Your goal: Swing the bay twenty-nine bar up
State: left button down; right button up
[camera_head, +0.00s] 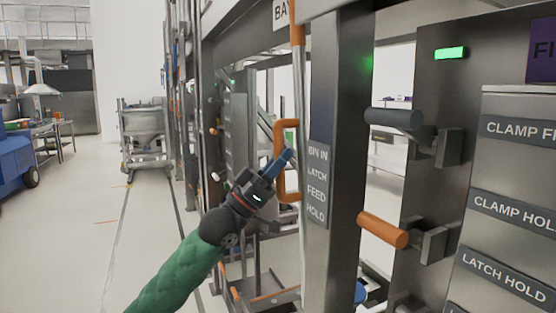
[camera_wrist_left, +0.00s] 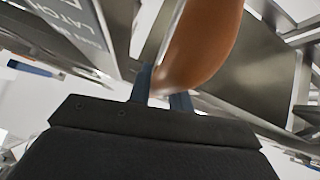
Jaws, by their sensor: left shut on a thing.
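An upright grey bar (camera_head: 301,85) with an orange upper end (camera_head: 297,22) stands in front of the dark frame post. An orange D-shaped handle (camera_head: 280,140) sticks out from its left side. My left gripper (camera_head: 287,156) is shut on this handle. In the left wrist view the orange handle (camera_wrist_left: 207,40) runs down between the two blue fingers of my left gripper (camera_wrist_left: 163,95). A sign at the top starts with "BA" (camera_head: 281,13); its number is out of sight. My right gripper is not in view.
The post (camera_head: 335,110) carries labels "BIN IN, LATCH, FEED, HOLD" (camera_head: 317,185). A grey-black lever (camera_head: 395,119) and an orange lever (camera_head: 383,230) jut out at the right, with a lit green lamp (camera_head: 450,53) above.

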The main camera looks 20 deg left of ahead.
pick_arm(q)
jog(key=c, duration=1.3)
grip_release()
jog(key=b+v, duration=0.1)
jog(key=v, duration=0.7)
